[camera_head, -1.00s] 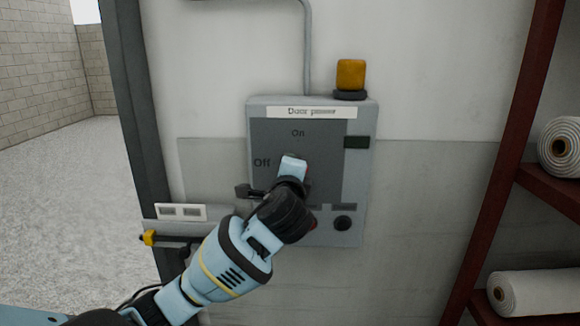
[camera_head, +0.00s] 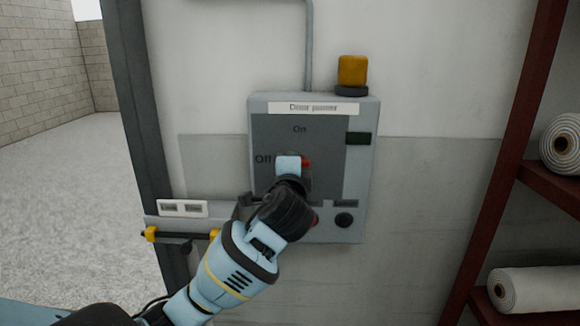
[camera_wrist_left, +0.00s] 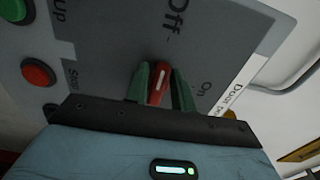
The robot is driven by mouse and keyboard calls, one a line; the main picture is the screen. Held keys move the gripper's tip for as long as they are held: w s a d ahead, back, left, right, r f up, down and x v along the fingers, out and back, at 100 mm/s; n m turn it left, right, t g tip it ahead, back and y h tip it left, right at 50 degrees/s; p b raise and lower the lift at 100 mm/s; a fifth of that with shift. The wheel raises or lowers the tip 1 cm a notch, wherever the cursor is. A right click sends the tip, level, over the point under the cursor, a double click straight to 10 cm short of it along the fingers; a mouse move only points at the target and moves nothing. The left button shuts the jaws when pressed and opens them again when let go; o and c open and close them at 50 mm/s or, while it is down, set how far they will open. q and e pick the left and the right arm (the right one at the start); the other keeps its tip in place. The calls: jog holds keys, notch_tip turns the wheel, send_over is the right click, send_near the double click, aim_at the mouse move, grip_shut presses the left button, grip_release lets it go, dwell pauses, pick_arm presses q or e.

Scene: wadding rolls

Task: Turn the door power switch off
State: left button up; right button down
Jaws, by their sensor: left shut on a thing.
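The grey door power box (camera_head: 365,195) is on the wall, with "On" at the top of its panel and "Off" at the left. Its red switch handle (camera_head: 306,163) shows just right of my left gripper (camera_head: 288,167), which hides the rest. In the left wrist view the red handle (camera_wrist_left: 159,83), with a white line, sits between the green fingers of my left gripper (camera_wrist_left: 160,87), shut on it. The white line points roughly toward "Off" there. My right gripper is not in view.
An amber lamp (camera_head: 352,71) stands on top of the box. A black knob (camera_head: 343,220) is at its lower right. Red and green buttons (camera_wrist_left: 38,73) show in the left wrist view. A red shelf (camera_head: 497,170) with white rolls (camera_head: 540,291) stands at the right.

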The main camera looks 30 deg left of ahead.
pick_arm(q)
jog(key=o, duration=0.8)
jog(key=shift+d, duration=0.15)
jog(key=v, duration=0.7)
jog(key=shift+s+d, duration=0.2)
jog(key=shift+s, duration=0.15)
jog(key=shift+f, duration=0.1)
jog(key=s+d+f+g+h, duration=0.1)
jog(key=s+d+f+h, duration=0.2)
jog(key=f, duration=1.1)
jog(key=d+f+g+h, duration=0.1)
jog(key=d+f+h, duration=0.35)
jog(key=f, duration=0.95)
jog(key=s+d+f+n+g+h, duration=0.1)
jog(key=s+f+n, duration=0.3)
jog(key=s+f, duration=0.6)
jog(key=s+d+f+n+g+h, duration=0.2)
jog(key=s+f+n, duration=0.3)
jog(key=s+f, duration=0.6)
jog(key=s+d+h, duration=0.1)
jog(key=s, duration=0.3)
jog(key=shift+g, duration=0.3)
